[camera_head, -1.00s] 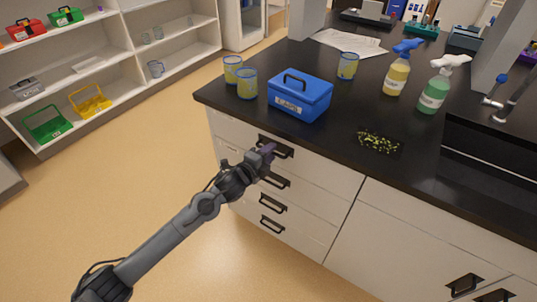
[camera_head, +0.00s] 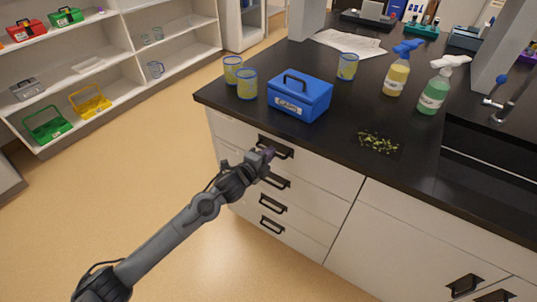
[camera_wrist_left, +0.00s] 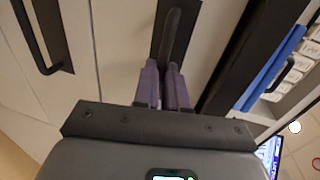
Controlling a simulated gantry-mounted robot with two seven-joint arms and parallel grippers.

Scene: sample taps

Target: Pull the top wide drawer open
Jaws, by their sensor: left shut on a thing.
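The top wide drawer (camera_head: 318,172) is the uppermost white front under the black counter, with a black handle (camera_head: 285,150). It looks flush with the cabinet. My left gripper (camera_head: 268,153) is at this handle. In the left wrist view its purple fingers (camera_wrist_left: 163,85) are shut on the handle bar (camera_wrist_left: 174,38), one on each side. The fingers hide part of the bar. My right gripper does not show in any view.
More drawers with black handles (camera_head: 273,203) lie below. A blue box (camera_head: 299,98), yellow-and-blue cups (camera_head: 247,84) and spray bottles (camera_head: 435,92) stand on the black counter (camera_head: 335,125). The floor (camera_head: 150,170) before the drawers is clear apart from my arm.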

